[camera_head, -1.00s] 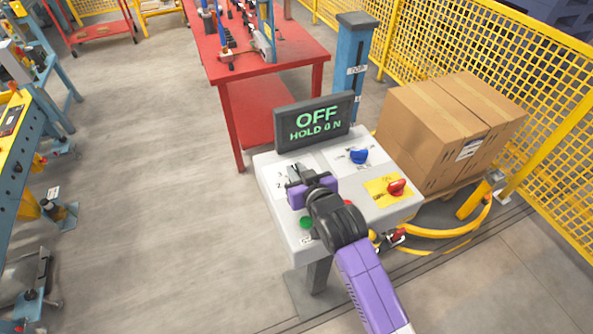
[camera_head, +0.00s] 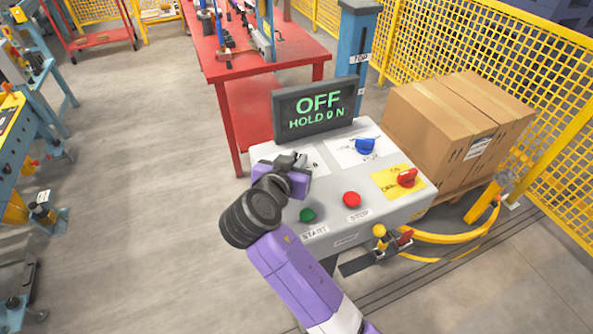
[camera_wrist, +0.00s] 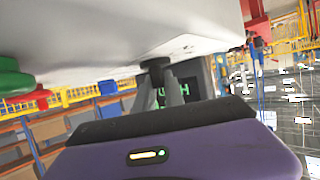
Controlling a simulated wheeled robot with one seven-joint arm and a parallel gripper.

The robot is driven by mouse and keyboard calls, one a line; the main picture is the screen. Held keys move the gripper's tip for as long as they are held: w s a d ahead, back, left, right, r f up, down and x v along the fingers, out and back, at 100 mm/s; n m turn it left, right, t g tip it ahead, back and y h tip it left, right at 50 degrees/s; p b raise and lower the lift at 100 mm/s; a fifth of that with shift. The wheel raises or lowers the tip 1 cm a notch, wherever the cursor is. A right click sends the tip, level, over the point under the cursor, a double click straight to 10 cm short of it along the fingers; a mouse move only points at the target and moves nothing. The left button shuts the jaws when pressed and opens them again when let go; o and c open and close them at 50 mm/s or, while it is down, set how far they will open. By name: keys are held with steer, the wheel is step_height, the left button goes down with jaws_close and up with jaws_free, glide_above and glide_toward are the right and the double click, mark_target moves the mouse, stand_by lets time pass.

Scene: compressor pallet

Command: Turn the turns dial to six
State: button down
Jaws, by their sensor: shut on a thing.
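The control panel (camera_head: 393,209) is a light grey console with a dark display (camera_head: 315,109) reading "OFF" and "HOLD 0 N". The turns dial (camera_wrist: 155,64) shows in the wrist view as a small black knob, with my gripper's two fingers on either side of it. My gripper (camera_head: 296,161) is shut on it at the panel's left side. In the head view my gripper covers the dial and most of its scale, so its setting cannot be read.
A green START button (camera_head: 307,215) and a red STOP button (camera_head: 352,199) sit right of my wrist. A blue knob (camera_head: 365,146) and a red switch (camera_head: 407,178) are farther right. Cardboard boxes (camera_head: 440,130) and a yellow fence (camera_head: 440,45) stand to the right.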

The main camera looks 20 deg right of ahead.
steer(key=m+g+h+b, duration=0.1)
steer(key=m+b, duration=0.1)
steer(key=m+g+h+b, duration=0.1)
steer(key=g+b, duration=0.1)
steer(key=m+g+h+b, duration=0.1)
steer(key=m+g+b, duration=0.1)
steer(key=shift+a+f+m+h+b, duration=0.1)
steer(key=shift+f+m+h+b, duration=0.2)
steer(key=shift+b, duration=0.1)
steer(key=m+g+b, duration=0.2)
steer(key=g, duration=0.1)
steer(key=shift+r+m+g+h, duration=0.15)
steer(key=shift+m+g+h, duration=0.15)
steer(key=shift+m+h, duration=0.1)
steer(key=shift+m+g, duration=0.7)
steer(key=shift+g, duration=0.1)
steer(key=c, duration=1.4)
jaws_free()
steer(key=shift+c, duration=0.2)
steer(key=shift+r, duration=0.1)
steer(key=b+v, duration=0.1)
steer(key=v, duration=0.6)
steer(key=shift+a+r, duration=0.1)
steer(key=shift+a, duration=0.2)
